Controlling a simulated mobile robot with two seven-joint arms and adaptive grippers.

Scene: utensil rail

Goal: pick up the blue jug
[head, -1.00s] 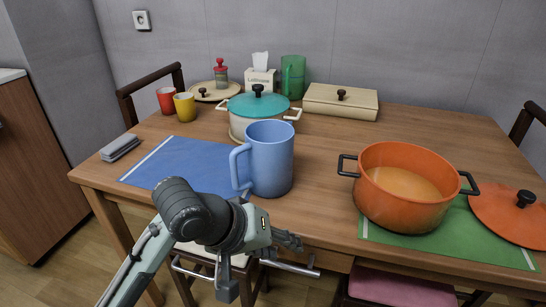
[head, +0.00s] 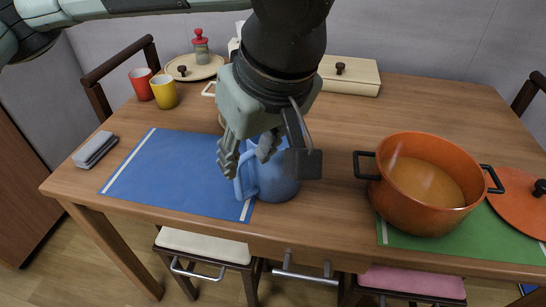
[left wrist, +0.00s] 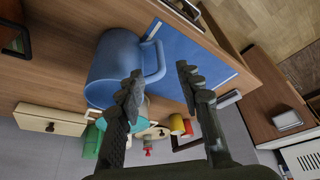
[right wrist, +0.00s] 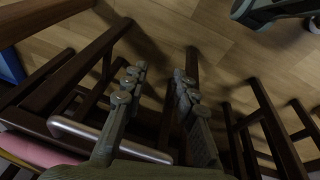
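The blue jug (head: 277,184) stands upright on the table, at the right end of the blue placemat, mostly hidden in the head view behind my left gripper. Its handle points left there. My left gripper (head: 264,158) is above and in front of it, pointing down. In the left wrist view, the jug (left wrist: 112,65) lies beyond the fingers. Its handle shows near the gap between the open fingertips (left wrist: 160,75); whether they touch it I cannot tell. My right gripper (right wrist: 158,78) is open and empty over the floor and chairs; the head view does not show it.
An orange pot (head: 425,190) stands right of the jug on a green placemat (head: 470,235). The blue placemat (head: 170,170) is bare. Red (head: 142,83) and yellow (head: 163,92) cups stand at the back left. A beige box (head: 348,78) is behind.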

